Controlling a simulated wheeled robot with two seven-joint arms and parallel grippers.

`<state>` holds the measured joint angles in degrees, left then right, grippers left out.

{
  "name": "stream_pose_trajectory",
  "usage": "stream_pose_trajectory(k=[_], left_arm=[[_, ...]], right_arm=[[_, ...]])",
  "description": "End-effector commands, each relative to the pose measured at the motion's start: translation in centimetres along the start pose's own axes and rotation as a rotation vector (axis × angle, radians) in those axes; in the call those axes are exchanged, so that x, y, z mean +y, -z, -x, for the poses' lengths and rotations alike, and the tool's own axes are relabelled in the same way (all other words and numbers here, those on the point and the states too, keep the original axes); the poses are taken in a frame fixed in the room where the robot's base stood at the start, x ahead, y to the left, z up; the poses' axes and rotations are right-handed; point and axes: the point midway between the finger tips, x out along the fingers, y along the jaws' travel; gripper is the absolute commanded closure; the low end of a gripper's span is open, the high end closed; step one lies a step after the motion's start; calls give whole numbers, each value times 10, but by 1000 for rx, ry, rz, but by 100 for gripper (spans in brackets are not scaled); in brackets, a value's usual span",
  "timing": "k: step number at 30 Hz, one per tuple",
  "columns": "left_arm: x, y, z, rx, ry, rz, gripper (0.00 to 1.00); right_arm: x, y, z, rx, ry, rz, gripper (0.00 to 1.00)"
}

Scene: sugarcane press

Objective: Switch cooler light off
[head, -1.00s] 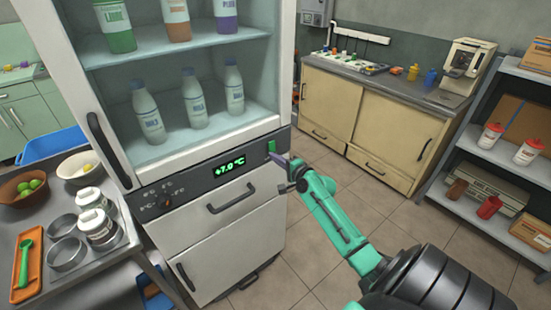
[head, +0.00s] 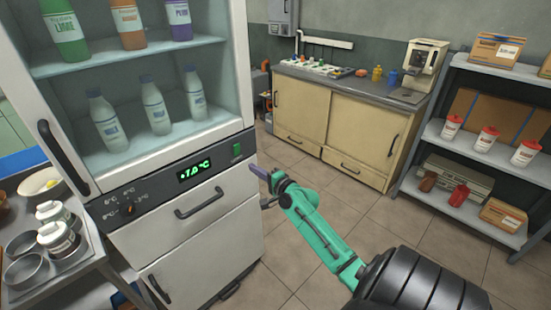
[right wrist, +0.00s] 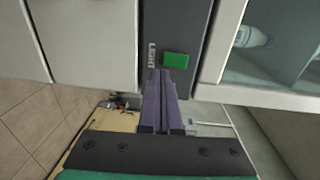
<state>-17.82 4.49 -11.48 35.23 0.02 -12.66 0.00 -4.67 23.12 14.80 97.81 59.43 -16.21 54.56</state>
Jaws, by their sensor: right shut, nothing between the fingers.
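The cooler (head: 185,245) stands at left in the head view, with bottles behind its glass door. Its dark control panel carries a green light switch (head: 237,150) at the right end. In the right wrist view, the green switch (right wrist: 176,60) sits beside the word LIGHT. My right gripper (head: 256,171) is shut and empty, just below and right of the switch in the head view. Its purple fingers (right wrist: 162,74) point at the panel next to the switch in the wrist view; I cannot tell whether they touch it. My left gripper is not in view.
The panel also has a green display (head: 194,170) and a dial (head: 127,208). A cooler handle (head: 199,202) juts out below. A cart (head: 85,262) with jars and tins is at lower left. A shelf rack (head: 486,155) stands at right. The tiled floor between is open.

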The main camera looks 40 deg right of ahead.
Motion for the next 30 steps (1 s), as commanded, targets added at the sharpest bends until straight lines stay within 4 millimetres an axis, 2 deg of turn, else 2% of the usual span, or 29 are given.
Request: stream_pose_trajectory(k=[1, 5, 9, 12, 19, 30], left_arm=[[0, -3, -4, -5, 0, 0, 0], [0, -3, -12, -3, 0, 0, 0], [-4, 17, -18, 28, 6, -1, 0], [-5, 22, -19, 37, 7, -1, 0], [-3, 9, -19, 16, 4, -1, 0], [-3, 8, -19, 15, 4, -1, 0]], right_arm=[[7, -1, 10, -2, -3, -1, 100], [14, -1, 38, -2, -2, -1, 100], [18, -1, 62, -1, -1, -2, 100], [18, 0, 70, -1, -1, -1, 100], [16, 0, 73, -1, 1, -2, 100], [18, 0, 72, 0, -3, 1, 100]])
